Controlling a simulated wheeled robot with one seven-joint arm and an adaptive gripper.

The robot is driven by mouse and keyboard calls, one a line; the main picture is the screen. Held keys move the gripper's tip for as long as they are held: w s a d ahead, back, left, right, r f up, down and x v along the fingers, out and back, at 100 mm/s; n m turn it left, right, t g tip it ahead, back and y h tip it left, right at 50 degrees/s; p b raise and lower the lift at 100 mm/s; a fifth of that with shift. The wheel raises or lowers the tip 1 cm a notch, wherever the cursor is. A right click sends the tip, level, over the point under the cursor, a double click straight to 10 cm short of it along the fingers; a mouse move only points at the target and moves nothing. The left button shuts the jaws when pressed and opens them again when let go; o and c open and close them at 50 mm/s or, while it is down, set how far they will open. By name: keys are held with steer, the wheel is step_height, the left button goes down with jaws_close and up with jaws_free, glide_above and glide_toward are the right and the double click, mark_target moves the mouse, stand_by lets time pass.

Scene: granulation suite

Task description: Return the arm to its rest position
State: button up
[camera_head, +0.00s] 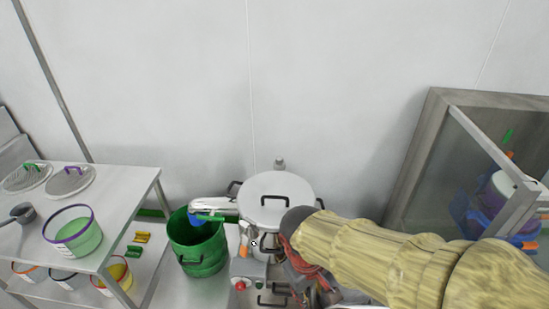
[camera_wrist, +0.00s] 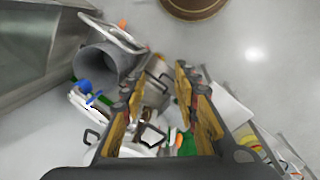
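My arm (camera_head: 390,250), in a yellowish sleeve, reaches in from the right in the head view and ends in front of the lidded steel vessel (camera_head: 268,194). The arm partly hides my gripper in that view. In the wrist view my gripper (camera_wrist: 157,84) has its two fingers spread apart, with nothing held between them. Steel equipment and handles show beyond the gap. The fingers' distance from that equipment is hard to tell.
A green bucket (camera_head: 197,250) stands left of the vessel. Further left, a white table (camera_head: 118,190) carries a purple-rimmed tub (camera_head: 73,232) and sieve lids. A framed glass cabinet (camera_head: 425,130) stands at right. In the wrist view, open floor (camera_wrist: 270,50) shows at upper right.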

steer(key=s+d+r+m+t, duration=0.2)
steer(key=d+r+m, duration=0.1)
steer(key=d+r, duration=0.2)
steer(key=s+d+r+m+t+y, duration=0.1)
steer(key=s+d+r+m+t, duration=0.1)
steer(key=d+r, duration=0.3)
step_height(320, 180, up, 3)
steer(key=shift+s+d+r+m+t+y, duration=0.1)
steer(key=shift+s+d+m+t+y, duration=0.15)
steer(key=shift+m+t, duration=0.4)
steer(key=shift+w, duration=0.1)
